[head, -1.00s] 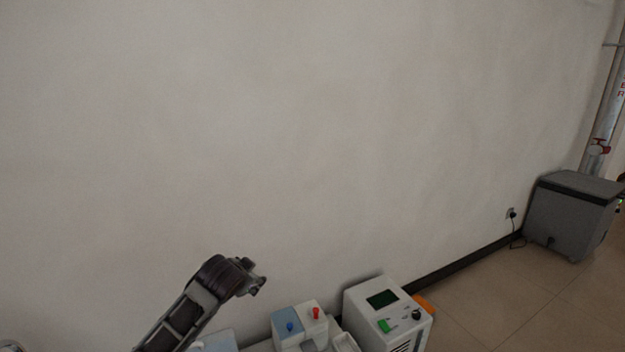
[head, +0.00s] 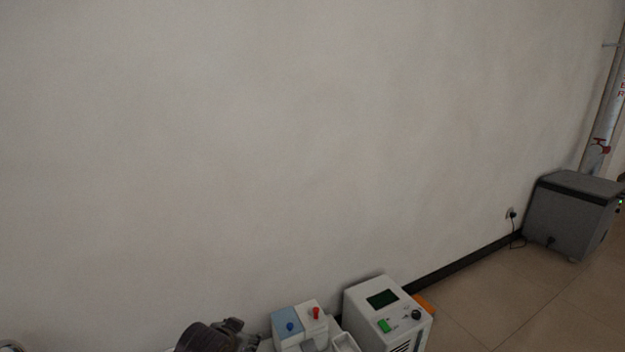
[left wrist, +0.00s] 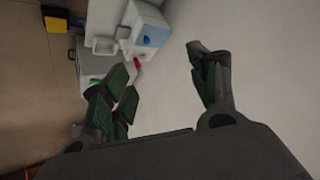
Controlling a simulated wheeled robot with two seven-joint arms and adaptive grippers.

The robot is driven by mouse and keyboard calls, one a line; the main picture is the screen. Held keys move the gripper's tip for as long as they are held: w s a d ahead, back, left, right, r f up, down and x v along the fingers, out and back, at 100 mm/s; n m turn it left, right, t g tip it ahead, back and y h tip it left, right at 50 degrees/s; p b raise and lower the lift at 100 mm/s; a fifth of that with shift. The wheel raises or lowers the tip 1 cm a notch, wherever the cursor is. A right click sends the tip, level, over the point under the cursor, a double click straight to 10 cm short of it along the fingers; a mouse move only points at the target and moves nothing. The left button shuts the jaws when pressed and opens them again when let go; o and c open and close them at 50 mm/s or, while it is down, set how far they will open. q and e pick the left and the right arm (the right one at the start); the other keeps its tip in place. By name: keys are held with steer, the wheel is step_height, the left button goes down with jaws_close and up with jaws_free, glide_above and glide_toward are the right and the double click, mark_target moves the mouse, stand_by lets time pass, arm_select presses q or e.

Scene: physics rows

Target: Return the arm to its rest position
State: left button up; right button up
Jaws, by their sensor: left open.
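My left gripper (head: 232,328) shows at the bottom edge of the head view, left of the white box with the blue and red knobs. Most of it and its arm is cut off by the frame. In the left wrist view its fingers (left wrist: 165,92) are spread wide apart, with nothing between them but the view of the wall and equipment beyond. My right gripper is not in either view.
A box with blue and red knobs (head: 299,325) and a white device with a dark screen (head: 385,314) stand along the wall at the bottom. A grey cabinet (head: 572,216) stands far right by a pipe (head: 606,120). Tiled floor (head: 500,300) is clear between.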

arm_select(q)
steer(key=s+a+f+n+g+p, duration=0.15)
steer(key=s+f+g+p, duration=0.55)
steer(key=s+f+p, duration=1.45)
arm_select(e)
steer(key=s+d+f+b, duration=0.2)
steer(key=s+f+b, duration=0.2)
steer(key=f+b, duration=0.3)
arm_select(q)
steer(key=s+a+f+p, duration=0.2)
steer(key=s+a+p, duration=0.1)
steer(key=s+p, duration=0.7)
steer(key=s+a+f+p, duration=0.2)
steer(key=s+p, duration=0.8)
steer(key=s, duration=0.5)
steer(key=shift+s+a+f+n+y, duration=0.2)
steer(key=shift+s+a+n+y, duration=0.15)
steer(key=shift+a, duration=0.4)
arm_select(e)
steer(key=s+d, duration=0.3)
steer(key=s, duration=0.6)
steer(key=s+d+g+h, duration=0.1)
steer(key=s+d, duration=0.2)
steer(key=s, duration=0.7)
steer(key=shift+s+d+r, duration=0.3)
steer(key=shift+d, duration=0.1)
